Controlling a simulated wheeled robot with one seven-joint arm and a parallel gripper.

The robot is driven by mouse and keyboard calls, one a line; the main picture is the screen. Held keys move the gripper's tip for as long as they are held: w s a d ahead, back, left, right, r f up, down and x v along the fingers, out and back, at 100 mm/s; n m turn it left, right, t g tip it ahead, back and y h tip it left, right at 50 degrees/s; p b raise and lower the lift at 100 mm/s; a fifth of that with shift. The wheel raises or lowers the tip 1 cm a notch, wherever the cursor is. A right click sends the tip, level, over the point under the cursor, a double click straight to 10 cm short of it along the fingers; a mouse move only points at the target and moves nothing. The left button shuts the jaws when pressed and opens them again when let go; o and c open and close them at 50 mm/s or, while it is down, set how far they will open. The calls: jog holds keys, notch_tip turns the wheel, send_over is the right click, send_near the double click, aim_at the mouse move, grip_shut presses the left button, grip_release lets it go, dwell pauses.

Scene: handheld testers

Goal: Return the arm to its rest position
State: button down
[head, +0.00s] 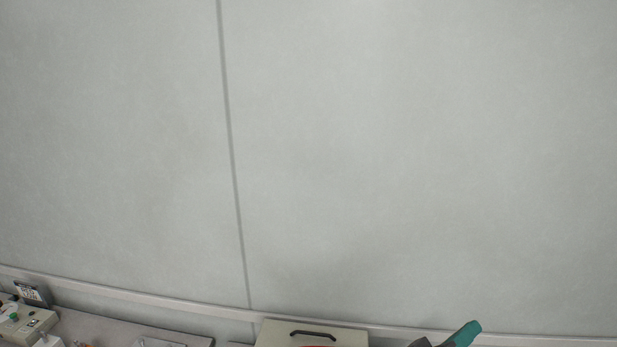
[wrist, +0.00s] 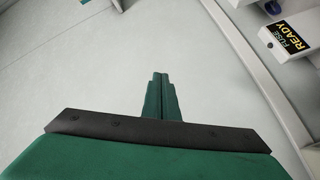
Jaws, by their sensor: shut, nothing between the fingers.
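My gripper (wrist: 160,80) shows in the wrist view with its two green fingers pressed together and nothing between them. A dark bar and the green gripper body fill the lower part of that view. The fingers point over a pale surface and touch nothing that I can see. In the head view, a green and dark part of my arm (head: 466,333) just enters at the bottom edge, right of centre. The rest of the arm is out of that view.
A pale wall fills most of the head view. Along its bottom edge are a cream box (head: 350,337) with a black handle and, at far left, a tester (head: 26,322) with a green button. A "FUSE READY" sign (wrist: 291,42) is at upper right in the wrist view.

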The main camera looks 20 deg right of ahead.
jog(key=w+a+f+n+t+y, duration=0.3)
jog(key=w+a+f+n+t, duration=0.15)
jog(key=a+t, duration=0.2)
jog(key=w+a+f+n+t+y, duration=0.2)
jog(key=w+a+f+n+t, duration=0.1)
jog(key=a+n+t, duration=0.4)
jog(key=s+a+f+y, duration=0.35)
jog(key=a+f, duration=0.25)
jog(key=a, duration=0.2)
jog(key=s+a+f+y, duration=0.2)
jog(key=a+f+y, duration=0.35)
jog(key=a, duration=0.25)
jog(key=s+a+f+m+y, duration=0.1)
jog(key=s+a+f+m, duration=0.1)
jog(key=s+a, duration=0.6)
jog(key=s+a+f+m+g+y, duration=0.1)
jog(key=s+a+f+m+y, duration=0.1)
jog(key=s+a+m, duration=0.3)
jog(key=s+a+f, duration=0.1)
jog(key=s+a, duration=0.2)
jog(key=s, duration=0.2)
jog(key=shift+s+f, duration=0.15)
jog(key=shift+a+m, duration=0.15)
jog(key=shift+m, duration=0.1)
